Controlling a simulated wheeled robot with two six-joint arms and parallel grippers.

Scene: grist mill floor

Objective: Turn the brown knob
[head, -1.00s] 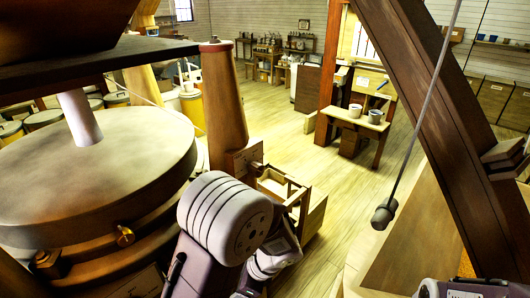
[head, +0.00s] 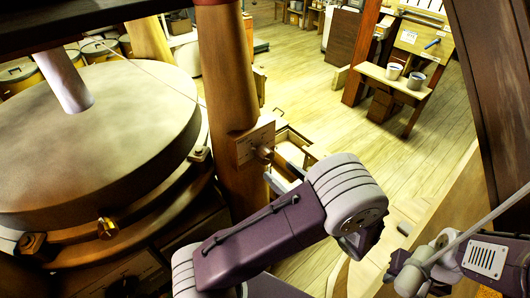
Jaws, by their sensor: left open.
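A brown knob (head: 264,154) sits on a small wooden panel (head: 250,143) fixed to the round wooden post. My left arm crosses the lower middle of the head view. Its gripper (head: 275,170) shows in part just right of and below the knob, with its fingers apart. It is close to the knob, but I cannot tell whether it touches it. My left arm's elbow hides the rest of that gripper.
The large round millstone housing (head: 95,150) fills the left, with a brass fitting (head: 106,228) on its side. A small table (head: 395,82) with two pots stands farther back. The plank floor between is clear.

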